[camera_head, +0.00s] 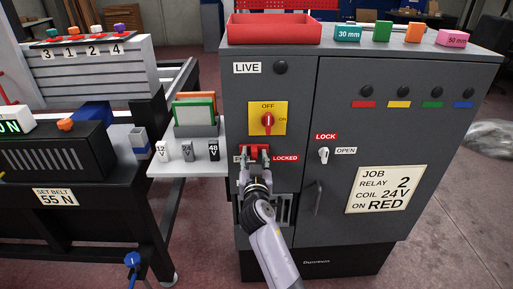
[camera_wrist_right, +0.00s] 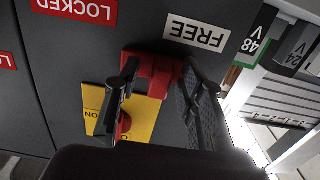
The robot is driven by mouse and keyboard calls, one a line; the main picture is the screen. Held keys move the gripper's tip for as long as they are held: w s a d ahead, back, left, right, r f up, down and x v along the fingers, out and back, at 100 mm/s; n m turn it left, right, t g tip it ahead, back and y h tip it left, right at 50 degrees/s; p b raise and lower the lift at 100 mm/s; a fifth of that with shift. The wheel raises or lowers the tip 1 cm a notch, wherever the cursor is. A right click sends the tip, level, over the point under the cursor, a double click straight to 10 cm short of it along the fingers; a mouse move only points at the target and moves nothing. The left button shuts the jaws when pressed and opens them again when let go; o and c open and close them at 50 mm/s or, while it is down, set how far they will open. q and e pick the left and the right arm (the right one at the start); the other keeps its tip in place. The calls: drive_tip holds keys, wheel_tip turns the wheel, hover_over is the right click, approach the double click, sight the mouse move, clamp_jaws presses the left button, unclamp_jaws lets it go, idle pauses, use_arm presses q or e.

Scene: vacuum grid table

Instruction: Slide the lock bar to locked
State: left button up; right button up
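The red lock bar (camera_head: 259,150) is on the front of the dark cabinet, below the yellow rotary switch. A LOCKED label (camera_head: 285,158) is at its right; a FREE label, mostly hidden in the head view, is at its left and reads clearly in the right wrist view (camera_wrist_right: 197,33). My right gripper (camera_head: 255,158) is at the bar, with one finger on each side. In the right wrist view the red bar (camera_wrist_right: 158,72) shows between the spread fingers, with gaps beside its narrower part; contact is unclear. My left gripper is not in view.
The yellow OFF/ON switch (camera_head: 267,119) is just above the bar. A white LOCK/OPEN latch (camera_head: 323,154) and a door handle (camera_head: 315,198) are to the right. A white shelf (camera_head: 187,163) with several small labelled blocks juts out at the left.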

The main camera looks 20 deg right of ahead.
drive_tip(key=shift+w, duration=0.15)
drive_tip(key=shift+r, duration=0.15)
drive_tip(key=shift+c, duration=0.2)
clamp_jaws()
idle(0.6)
